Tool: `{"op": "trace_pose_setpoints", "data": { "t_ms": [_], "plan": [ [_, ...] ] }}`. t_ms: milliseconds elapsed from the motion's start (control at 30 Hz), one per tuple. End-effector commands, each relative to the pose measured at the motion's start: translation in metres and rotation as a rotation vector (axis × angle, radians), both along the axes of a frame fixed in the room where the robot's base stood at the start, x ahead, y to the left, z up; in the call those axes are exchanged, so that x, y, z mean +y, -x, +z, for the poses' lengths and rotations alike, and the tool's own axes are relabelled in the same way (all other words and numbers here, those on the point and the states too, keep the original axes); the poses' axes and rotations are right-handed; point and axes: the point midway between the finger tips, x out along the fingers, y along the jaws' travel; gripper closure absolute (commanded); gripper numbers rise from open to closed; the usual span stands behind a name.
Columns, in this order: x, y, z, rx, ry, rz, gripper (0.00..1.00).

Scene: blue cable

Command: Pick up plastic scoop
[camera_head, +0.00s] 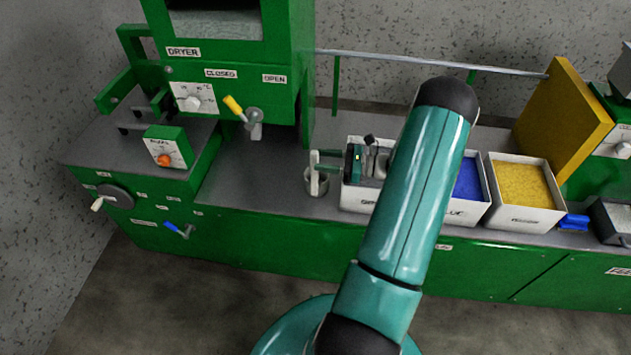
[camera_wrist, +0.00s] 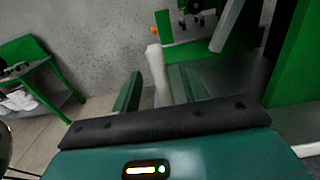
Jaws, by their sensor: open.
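A white upright handle (camera_head: 314,177), which looks like the plastic scoop, stands in a small grey cup (camera_head: 317,190) on the counter; its lower end is hidden in the cup. In the wrist view the white handle (camera_wrist: 157,70) rises between my two green fingers. My gripper (camera_head: 319,161) is open, and its fingers point left at the handle's upper part. It also shows in the wrist view (camera_wrist: 158,88), with a finger on each side of the handle. I cannot tell whether either finger touches it.
White bins stand right of the cup: one partly behind my arm, one with blue granules (camera_head: 467,180), one with yellow granules (camera_head: 522,184). A blue object (camera_head: 573,222) lies beside the yellow bin. The green dryer (camera_head: 225,75) stands behind left. The counter left of the cup is clear.

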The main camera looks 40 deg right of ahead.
Motion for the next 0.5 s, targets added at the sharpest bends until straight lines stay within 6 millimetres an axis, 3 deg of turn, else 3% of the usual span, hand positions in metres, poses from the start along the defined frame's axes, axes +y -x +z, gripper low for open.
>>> {"op": "trace_pose_setpoints", "data": {
  "t_ms": [333,500],
  "plan": [
    [0.029,-0.035,0.001,0.001,-0.001,0.002,0.56],
    [0.034,-0.043,0.001,0.001,0.001,-0.001,0.56]
  ]
}}
